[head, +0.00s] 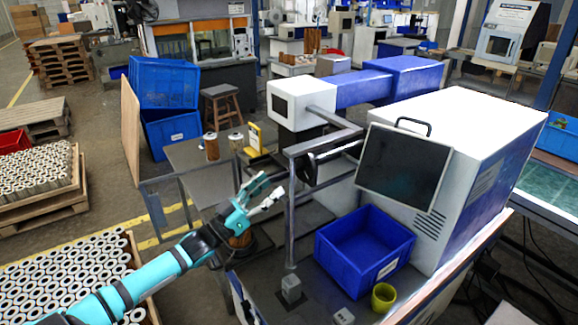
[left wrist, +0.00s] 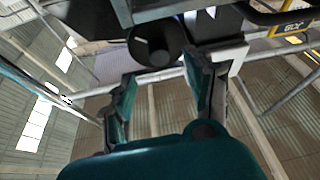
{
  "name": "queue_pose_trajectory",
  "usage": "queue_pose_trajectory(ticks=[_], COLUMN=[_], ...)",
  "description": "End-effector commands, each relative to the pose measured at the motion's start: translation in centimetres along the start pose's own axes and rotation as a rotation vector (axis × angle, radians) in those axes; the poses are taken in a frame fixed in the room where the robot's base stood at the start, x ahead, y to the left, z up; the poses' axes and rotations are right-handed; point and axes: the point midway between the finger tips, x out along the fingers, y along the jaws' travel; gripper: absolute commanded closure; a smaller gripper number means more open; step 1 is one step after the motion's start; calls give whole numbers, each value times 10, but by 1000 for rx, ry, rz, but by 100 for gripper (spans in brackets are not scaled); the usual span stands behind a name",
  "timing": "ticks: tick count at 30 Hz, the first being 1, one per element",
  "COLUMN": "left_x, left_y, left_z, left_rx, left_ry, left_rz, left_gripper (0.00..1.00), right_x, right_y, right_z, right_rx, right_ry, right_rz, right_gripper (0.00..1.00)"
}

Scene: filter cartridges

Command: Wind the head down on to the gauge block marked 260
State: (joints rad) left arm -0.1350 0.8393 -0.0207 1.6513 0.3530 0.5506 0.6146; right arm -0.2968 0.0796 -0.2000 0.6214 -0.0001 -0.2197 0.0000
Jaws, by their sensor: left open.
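My left gripper (head: 268,190) is open and empty, left of the upright rail post and the dark handwheel (head: 307,168). A gap shows between the gripper and the wheel. The white machine head (head: 295,104) sits on a blue and white arm above the grey bench. A small grey block (head: 291,289) stands at the bench's front edge, and another pale block (head: 343,316) lies nearby. I cannot read 260 on either. In the left wrist view my open fingers (left wrist: 165,95) point towards a dark round part (left wrist: 155,43). My right gripper is not in view.
A grey metal rail (head: 291,215) stands close to the gripper. A monitor (head: 404,170), a blue bin (head: 364,250) and a yellow-green cup (head: 383,297) are to the right. A yellow stand (head: 254,137) and cartridges (head: 211,147) stand on the bench behind.

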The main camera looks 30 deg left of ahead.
Motion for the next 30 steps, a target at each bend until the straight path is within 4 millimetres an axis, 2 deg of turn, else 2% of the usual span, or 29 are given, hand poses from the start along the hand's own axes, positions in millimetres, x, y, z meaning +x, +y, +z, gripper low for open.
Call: queue_pose_trajectory(ticks=[1,3,9,15,23,30], left_x=[14,29,59,71,72,71], left_y=[0,0,0,0,0,1], left_z=[-5,-5,-2,0,0,0], left_rx=[1,1,0,0,0,0], left_ry=[5,4,2,0,-1,-1], left_rz=[1,0,0,0,1,1], left_gripper=[45,45,45,45,45,74], right_x=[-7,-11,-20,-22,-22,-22], right_y=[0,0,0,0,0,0], right_z=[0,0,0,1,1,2], right_rx=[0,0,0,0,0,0], right_ry=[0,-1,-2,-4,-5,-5], right_rz=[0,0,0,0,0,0], right_gripper=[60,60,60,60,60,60])
